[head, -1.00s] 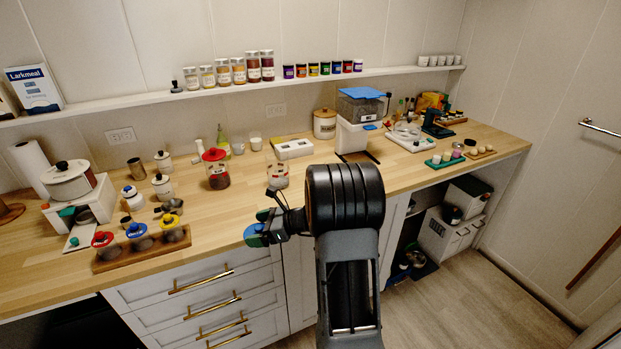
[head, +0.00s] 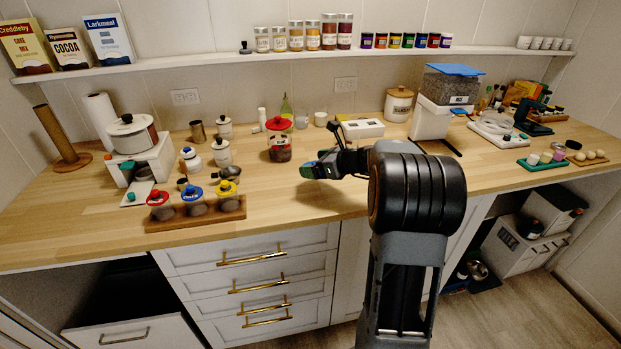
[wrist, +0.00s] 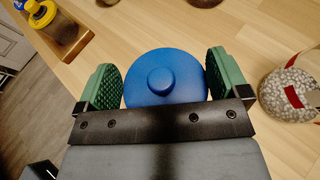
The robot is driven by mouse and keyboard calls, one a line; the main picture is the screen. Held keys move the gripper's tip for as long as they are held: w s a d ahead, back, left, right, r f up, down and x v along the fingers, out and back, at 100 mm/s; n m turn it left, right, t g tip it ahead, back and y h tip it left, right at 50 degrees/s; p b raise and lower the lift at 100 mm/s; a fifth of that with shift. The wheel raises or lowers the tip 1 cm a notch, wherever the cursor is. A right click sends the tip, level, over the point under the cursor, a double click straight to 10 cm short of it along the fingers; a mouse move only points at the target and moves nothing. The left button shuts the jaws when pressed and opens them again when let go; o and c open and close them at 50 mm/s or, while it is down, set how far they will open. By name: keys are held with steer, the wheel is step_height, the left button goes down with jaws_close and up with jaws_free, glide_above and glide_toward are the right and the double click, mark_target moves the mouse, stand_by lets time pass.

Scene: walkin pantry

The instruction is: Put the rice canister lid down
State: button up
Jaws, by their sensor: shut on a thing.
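The round blue lid (wrist: 163,82) with a blue knob is in the wrist view, between the two green finger pads of my gripper (wrist: 163,68). My gripper is shut on it at its sides. In the head view my gripper (head: 312,168) is over the wooden counter, right of the front jar rack. The lid is mostly hidden there, and I cannot tell its height above the wood.
A canister with a red lid (head: 279,140) stands behind my gripper. A wooden rack (head: 200,212) with red-, blue- and yellow-lidded jars sits at the counter's front left. The counter (head: 278,195) between rack and gripper is bare. A blue-topped dispenser (head: 447,90) stands at right.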

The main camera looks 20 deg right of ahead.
mark_target(309, 187)
steer(key=w+f, duration=0.1)
steer(key=w+a+f, duration=0.1)
steer(key=f, duration=0.1)
steer(key=shift+w+a+f, duration=0.1)
steer(key=shift+a, duration=0.05)
steer(key=shift+w+f, duration=0.15)
steer(key=shift+f, duration=1.5)
steer(key=shift+f+b, duration=0.1)
steer(key=shift+b, duration=0.2)
steer(key=o, duration=0.6)
steer(key=shift+c, duration=0.2)
